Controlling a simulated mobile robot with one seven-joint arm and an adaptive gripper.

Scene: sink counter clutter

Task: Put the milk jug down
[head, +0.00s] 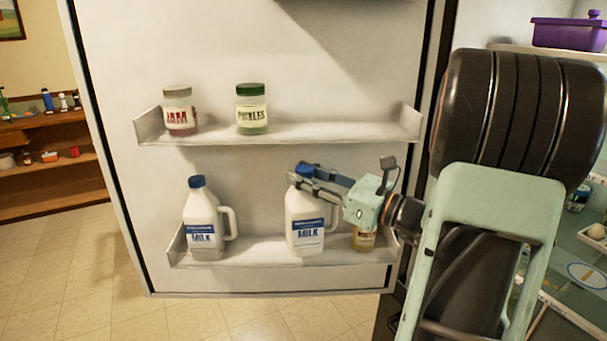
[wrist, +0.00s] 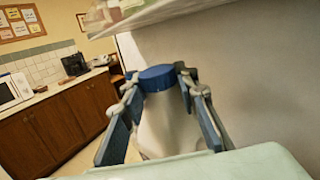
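A white milk jug (head: 304,228) with a blue cap stands upright on the lower door shelf (head: 262,252). Its base looks level with the shelf, but I cannot tell whether it bears its full weight there. My gripper (head: 310,180) reaches in from the right, with its fingers on both sides of the jug's neck, just under the cap. In the wrist view the jug's blue cap (wrist: 158,77) and neck lie between the fingers. I cannot tell whether the finger pads touch the neck. The jug's handle is partly behind my gripper.
A second milk jug (head: 203,228) stands at the left of the same shelf. A bottle with an orange label (head: 364,240) is close on the right. The upper shelf (head: 310,131) holds a jam jar (head: 179,112) and a pickles jar (head: 251,110). Shelf room lies between the jugs.

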